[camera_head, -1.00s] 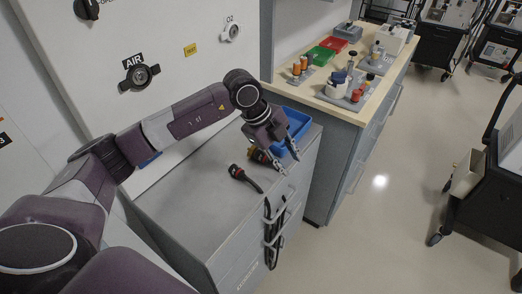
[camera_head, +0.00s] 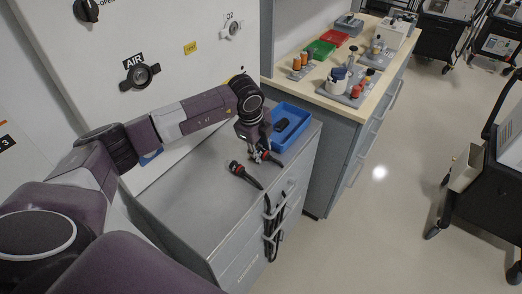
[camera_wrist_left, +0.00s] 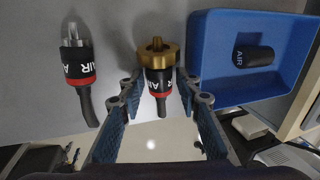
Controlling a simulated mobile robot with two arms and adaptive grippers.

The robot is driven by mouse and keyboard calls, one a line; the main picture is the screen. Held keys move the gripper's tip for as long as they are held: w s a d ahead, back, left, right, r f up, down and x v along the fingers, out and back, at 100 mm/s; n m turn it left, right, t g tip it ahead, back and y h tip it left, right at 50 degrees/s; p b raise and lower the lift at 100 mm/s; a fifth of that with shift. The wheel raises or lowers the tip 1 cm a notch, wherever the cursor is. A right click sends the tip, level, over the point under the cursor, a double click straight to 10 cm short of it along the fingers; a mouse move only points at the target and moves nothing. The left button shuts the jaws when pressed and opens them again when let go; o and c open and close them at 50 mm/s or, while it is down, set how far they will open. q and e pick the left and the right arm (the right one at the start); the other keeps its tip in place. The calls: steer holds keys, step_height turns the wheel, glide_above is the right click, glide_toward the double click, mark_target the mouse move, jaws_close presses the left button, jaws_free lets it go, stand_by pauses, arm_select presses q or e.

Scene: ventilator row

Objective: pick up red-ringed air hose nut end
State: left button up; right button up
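The hose end with a brass nut (camera_wrist_left: 158,57), a black body marked AIR and a red ring lies on the grey cabinet top. In the left wrist view it sits between the fingertips of my left gripper (camera_wrist_left: 159,88), which is open with gaps on both sides. In the head view, my left gripper (camera_head: 259,153) points down at the cabinet top and partly hides this hose end (camera_head: 268,157). A second red-ringed AIR hose end with a silver tip (camera_wrist_left: 77,65) lies to its left; it also shows in the head view (camera_head: 236,168). My right gripper is not in view.
A blue tray (camera_head: 302,116) holding a black AIR-marked cylinder (camera_wrist_left: 253,56) stands just right of the gripper. Black hoses (camera_head: 270,235) hang over the cabinet's front handles. The wall with the AIR outlet (camera_head: 139,76) rises behind. The left cabinet top (camera_head: 190,195) is clear.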

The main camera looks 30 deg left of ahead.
mark_target(262, 151)
arm_select(q)
jaws_close()
stand_by(0.4)
step_height(262, 151, up, 20)
steer(key=b, duration=0.3)
